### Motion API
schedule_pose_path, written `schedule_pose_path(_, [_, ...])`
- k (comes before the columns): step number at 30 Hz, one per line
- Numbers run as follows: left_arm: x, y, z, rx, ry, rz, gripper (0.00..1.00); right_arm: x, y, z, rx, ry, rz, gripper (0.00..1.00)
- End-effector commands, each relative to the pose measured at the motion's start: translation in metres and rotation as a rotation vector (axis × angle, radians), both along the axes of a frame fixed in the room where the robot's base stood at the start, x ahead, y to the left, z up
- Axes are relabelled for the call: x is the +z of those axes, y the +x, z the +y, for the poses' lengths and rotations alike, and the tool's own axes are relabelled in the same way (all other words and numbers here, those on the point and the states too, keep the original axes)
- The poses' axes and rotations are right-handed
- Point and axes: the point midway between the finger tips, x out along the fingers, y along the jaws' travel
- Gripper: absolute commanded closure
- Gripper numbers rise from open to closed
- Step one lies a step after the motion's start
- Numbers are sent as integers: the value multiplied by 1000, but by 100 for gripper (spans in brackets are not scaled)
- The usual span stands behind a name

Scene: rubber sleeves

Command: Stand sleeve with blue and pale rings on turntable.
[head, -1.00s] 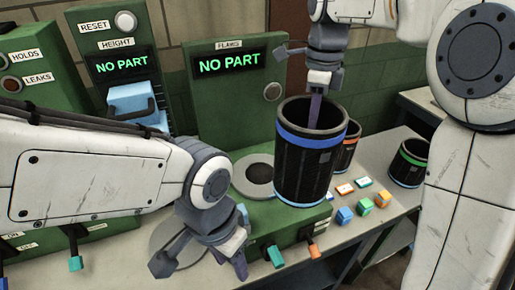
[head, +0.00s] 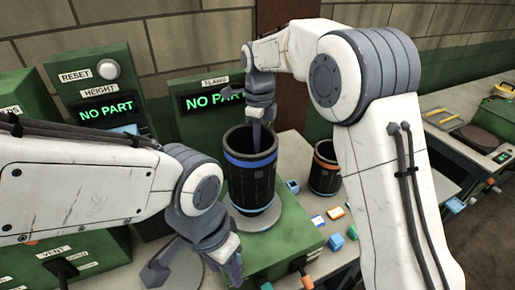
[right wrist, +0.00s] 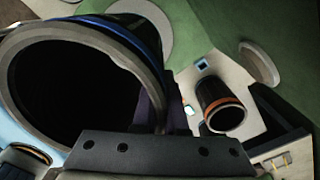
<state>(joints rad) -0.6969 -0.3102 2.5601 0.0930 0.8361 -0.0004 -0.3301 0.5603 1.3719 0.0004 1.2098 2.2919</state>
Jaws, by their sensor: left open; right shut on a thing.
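The black sleeve (head: 250,182) has a blue ring near its top and a pale ring at its foot. It is upright over the grey turntable (head: 263,222) in front of the FLAWS panel. I cannot tell whether its foot touches the disc. My right gripper (head: 258,128) is shut on its rim from above. In the right wrist view the sleeve's open mouth (right wrist: 75,90) fills the left side. My left gripper (head: 196,268) is open and empty, low in front of the station, left of the sleeve.
An orange-ringed sleeve (head: 326,168) stands on the bench to the right, and also shows in the right wrist view (right wrist: 222,105). Small coloured blocks (head: 336,241) lie near the front. The FLAWS display (head: 213,101) and HEIGHT display (head: 105,110) read NO PART. Another bench stands far right.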

Motion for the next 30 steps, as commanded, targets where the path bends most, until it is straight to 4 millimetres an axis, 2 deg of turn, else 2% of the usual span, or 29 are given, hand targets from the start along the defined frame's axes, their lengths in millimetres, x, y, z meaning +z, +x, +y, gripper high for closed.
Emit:
schedule_pose_path(4, [6,0,0,-1,0,0,50,-6,2,2,-2,1,0,100])
schedule_pose_path(12, [18,0,0,-3,0,0,50,-38,2,1,-2,1,0,100])
schedule_pose_path(24, [15,0,0,-3,0,0,50,-44,2,1,-2,1,-3,100])
schedule_pose_path(27, [16,0,0,-3,0,0,50,-45,2,1,-2,0,0,60])
schedule_pose_path(30, [16,0,0,-3,0,0,50,-45,2,1,-1,0,0,60])
